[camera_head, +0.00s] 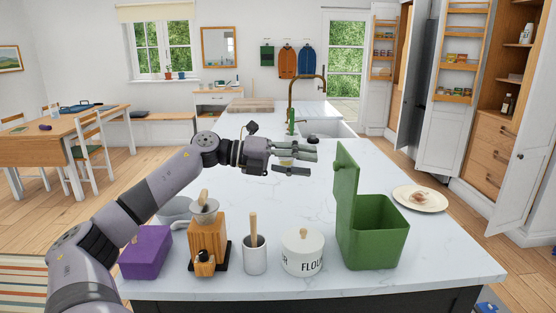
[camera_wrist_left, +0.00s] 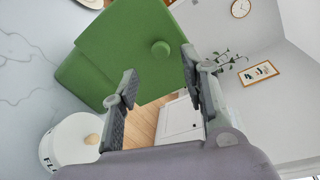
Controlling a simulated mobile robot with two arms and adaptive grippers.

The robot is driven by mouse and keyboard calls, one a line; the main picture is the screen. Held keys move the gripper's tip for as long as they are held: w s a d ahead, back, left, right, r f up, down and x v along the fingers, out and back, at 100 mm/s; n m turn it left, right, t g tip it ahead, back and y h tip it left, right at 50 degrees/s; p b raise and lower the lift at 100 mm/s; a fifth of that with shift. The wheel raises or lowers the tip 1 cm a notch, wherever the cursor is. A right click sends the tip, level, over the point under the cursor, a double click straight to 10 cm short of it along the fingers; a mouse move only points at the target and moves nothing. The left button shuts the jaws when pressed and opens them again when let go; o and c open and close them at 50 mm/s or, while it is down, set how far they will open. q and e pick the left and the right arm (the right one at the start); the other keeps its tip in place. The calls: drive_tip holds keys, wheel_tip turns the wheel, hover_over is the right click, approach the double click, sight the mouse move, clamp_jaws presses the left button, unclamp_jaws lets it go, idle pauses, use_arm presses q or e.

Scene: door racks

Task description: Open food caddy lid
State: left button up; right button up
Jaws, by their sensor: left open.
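The green food caddy (camera_head: 378,232) stands on the white worktop at the right front. Its lid (camera_head: 347,185) is raised and stands nearly upright along the caddy's left side, so the caddy's opening shows. My left gripper (camera_head: 308,161) is open and empty above the worktop, left of the lid's upper part, and looks apart from it. In the left wrist view the lid (camera_wrist_left: 115,50) with its round knob (camera_wrist_left: 160,48) lies beyond my open fingers. My right gripper is out of view.
A white flour canister (camera_head: 302,252) stands left of the caddy, then a utensil pot (camera_head: 255,256), a wooden coffee stand (camera_head: 207,240) and a purple box (camera_head: 146,252). A plate (camera_head: 420,199) lies to the right. The worktop behind is mostly clear up to the sink.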

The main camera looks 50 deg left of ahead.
use_arm(q)
drive_tip(key=v, duration=0.5)
drive_tip(key=shift+s+a, duration=0.25)
drive_tip(key=shift+s, duration=0.05)
idle(0.4)
